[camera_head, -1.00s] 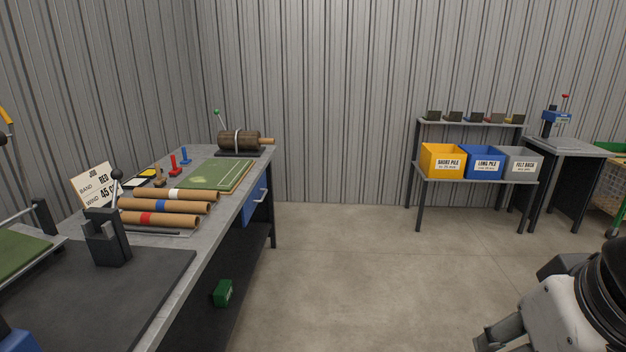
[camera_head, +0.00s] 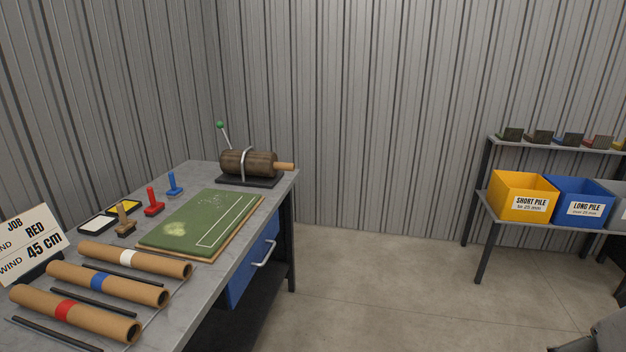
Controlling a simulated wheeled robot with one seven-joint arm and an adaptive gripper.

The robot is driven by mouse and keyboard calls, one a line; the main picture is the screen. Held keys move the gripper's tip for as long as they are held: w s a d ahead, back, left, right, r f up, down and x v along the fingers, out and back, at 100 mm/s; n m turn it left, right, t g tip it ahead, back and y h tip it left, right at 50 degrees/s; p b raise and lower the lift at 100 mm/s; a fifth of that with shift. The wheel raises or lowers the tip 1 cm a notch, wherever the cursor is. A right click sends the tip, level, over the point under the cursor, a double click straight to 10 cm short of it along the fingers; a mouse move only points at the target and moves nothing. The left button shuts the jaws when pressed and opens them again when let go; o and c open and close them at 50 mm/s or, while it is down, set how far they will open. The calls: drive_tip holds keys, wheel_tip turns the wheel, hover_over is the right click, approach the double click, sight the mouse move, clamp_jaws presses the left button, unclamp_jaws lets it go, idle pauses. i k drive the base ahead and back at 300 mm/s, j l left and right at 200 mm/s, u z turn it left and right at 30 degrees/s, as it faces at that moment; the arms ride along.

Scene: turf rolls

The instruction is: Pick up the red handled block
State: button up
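The red handled block (camera_head: 153,203) stands upright on the grey workbench (camera_head: 205,276), left of the green turf board. A blue handled block (camera_head: 173,185) stands behind it, and a brown wooden one (camera_head: 125,221) stands in front of it to the left. Nothing covers the red block. Only a dark grey piece of my arm shows at the bottom right corner; my gripper's fingers are not in view.
Several cardboard tubes with coloured bands (camera_head: 134,260) lie at the bench front. A turf board (camera_head: 199,223) and a roller device (camera_head: 249,163) stand beyond. A job sign (camera_head: 27,243) is at left. Clear floor (camera_head: 390,285) lies right of the bench; bins (camera_head: 523,196) stand farther right.

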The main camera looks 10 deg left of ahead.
sight(155, 207)
drive_tip(key=i+u, duration=0.1)
drive_tip(key=i, duration=0.45)
drive_tip(key=i+l+u, duration=0.15)
drive_tip(key=i, duration=0.35)
drive_tip(key=i+l+u, duration=0.1)
drive_tip(key=i, duration=0.45)
drive_tip(key=i+u, duration=0.45)
drive_tip(key=i+l+u, duration=0.15)
drive_tip(key=u, duration=0.35)
drive_tip(key=i+l+u, duration=0.3)
drive_tip(key=u, duration=0.15)
drive_tip(key=i+l+u, duration=0.25)
drive_tip(key=u, duration=0.2)
drive_tip(key=i+l+u, duration=0.25)
drive_tip(key=l+u, duration=0.3)
drive_tip(key=l, duration=0.15)
drive_tip(key=i+l+u, duration=0.25)
drive_tip(key=l, duration=0.15)
drive_tip(key=k, duration=0.1)
